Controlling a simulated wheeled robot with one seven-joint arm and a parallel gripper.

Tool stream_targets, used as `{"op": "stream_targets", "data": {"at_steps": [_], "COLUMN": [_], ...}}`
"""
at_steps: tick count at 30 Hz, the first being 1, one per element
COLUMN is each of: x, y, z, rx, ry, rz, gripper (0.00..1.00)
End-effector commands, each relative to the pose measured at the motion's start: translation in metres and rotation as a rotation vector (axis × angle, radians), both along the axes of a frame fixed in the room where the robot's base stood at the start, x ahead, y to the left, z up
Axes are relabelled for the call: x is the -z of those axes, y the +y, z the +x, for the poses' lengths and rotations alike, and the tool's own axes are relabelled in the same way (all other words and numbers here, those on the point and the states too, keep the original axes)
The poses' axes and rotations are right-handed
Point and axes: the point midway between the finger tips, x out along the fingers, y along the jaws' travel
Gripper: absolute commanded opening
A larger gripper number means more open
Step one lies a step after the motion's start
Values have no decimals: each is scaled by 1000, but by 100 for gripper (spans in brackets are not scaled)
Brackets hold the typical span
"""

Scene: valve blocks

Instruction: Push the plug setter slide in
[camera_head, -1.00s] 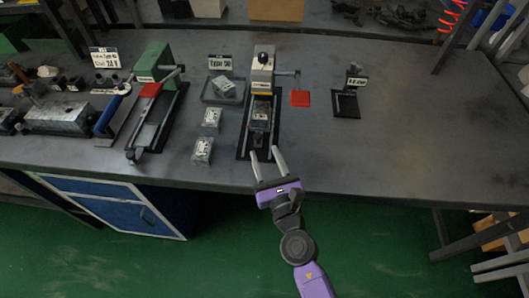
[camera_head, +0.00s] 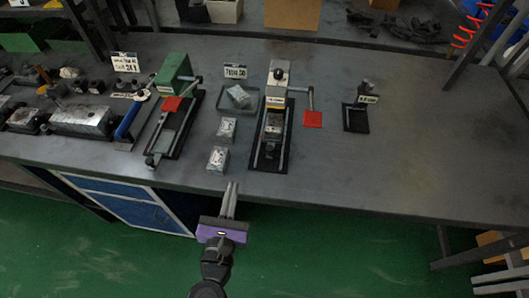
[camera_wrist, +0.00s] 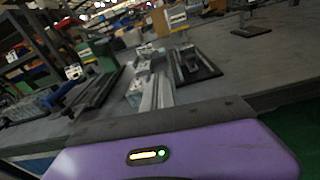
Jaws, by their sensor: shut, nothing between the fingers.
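Two bench fixtures could be the plug setter; I cannot read which one is so labelled. One has a pale grey head (camera_head: 278,80) with a yellow strip, a side lever, and a metal block (camera_head: 273,124) on a black rail base (camera_head: 286,160). The other has a green head (camera_head: 174,72) and a long rail with a front knob; it also shows in the wrist view (camera_wrist: 103,54). My gripper (camera_head: 231,187) is shut and empty at the bench's front edge, apart from both fixtures, left of the grey one's front end. Its fingers (camera_wrist: 157,82) lie side by side in the wrist view.
Two small metal blocks (camera_head: 227,129) (camera_head: 217,159) stand between the fixtures, the nearer close beyond my fingertips. A tray (camera_head: 237,101) holds another block. A small black stand (camera_head: 356,115) is right. The bench's right side is clear.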

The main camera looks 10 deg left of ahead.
Motion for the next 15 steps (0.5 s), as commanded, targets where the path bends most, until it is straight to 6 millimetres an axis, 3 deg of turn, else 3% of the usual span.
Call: {"op": "stream_targets", "data": {"at_steps": [3,6,11,15], "x": [13,16,17,19], "y": [-27,-41,-46,-51], "z": [-6,-8,1,22], "rx": [115,168,183,184], "ry": [46,65,67,66], "rz": [-41,-65,-83,-82], "gripper": [0,0,0,0]}}
